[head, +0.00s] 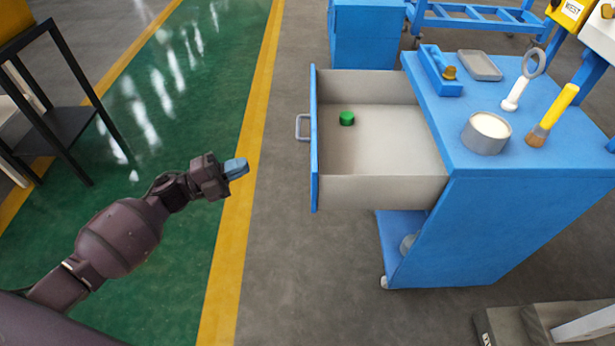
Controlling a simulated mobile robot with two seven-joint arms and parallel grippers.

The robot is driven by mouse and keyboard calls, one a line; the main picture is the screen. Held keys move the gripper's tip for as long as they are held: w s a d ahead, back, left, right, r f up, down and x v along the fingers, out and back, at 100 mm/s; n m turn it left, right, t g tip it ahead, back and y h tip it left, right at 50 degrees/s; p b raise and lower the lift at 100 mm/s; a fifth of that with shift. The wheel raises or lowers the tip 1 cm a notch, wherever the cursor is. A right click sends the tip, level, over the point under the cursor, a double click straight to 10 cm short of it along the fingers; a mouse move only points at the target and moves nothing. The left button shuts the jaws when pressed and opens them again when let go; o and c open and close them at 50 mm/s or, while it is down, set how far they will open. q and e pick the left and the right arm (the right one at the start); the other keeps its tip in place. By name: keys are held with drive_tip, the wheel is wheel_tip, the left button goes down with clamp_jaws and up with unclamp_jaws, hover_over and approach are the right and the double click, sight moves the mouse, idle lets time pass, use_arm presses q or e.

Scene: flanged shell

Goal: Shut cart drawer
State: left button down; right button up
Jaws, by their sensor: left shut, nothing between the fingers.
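The blue cart (500,190) stands at the right. Its drawer (385,191) is pulled far out toward the left, with pale inner walls and a blue front panel (316,140). A grey metal handle (301,127) sits on the outer face of that panel. A small green object (346,118) lies inside on the drawer floor. My left gripper (237,168) is shut and empty, left of the drawer front and apart from it, a bit nearer than the handle. My right gripper is not in view.
The cart top holds a round tin (486,133), a brush (552,116), a magnifier (523,80), a grey tray (480,65) and a blue holder (440,70). A black-framed table (60,115) stands at the left. Floor between gripper and drawer is clear.

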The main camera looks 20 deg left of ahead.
sight(418, 176)
use_arm(q)
wheel_tip(418, 176, down, 6)
drive_tip(key=w+a+f+m+g+h+b, duration=0.1)
drive_tip(key=w+m+g+b, duration=0.15)
drive_tip(key=m+g, duration=0.3)
drive_tip(key=w+d+g+b, duration=0.1)
drive_tip(key=w+d, duration=0.3)
drive_tip(key=d, duration=0.9)
drive_tip(key=shift+r+m+b, duration=0.35)
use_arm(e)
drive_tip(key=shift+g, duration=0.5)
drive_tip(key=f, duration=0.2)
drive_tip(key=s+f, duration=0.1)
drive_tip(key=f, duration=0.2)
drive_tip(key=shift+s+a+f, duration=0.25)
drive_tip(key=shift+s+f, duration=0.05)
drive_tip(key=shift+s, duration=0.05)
use_arm(q)
drive_tip(key=shift+w+d, duration=0.1)
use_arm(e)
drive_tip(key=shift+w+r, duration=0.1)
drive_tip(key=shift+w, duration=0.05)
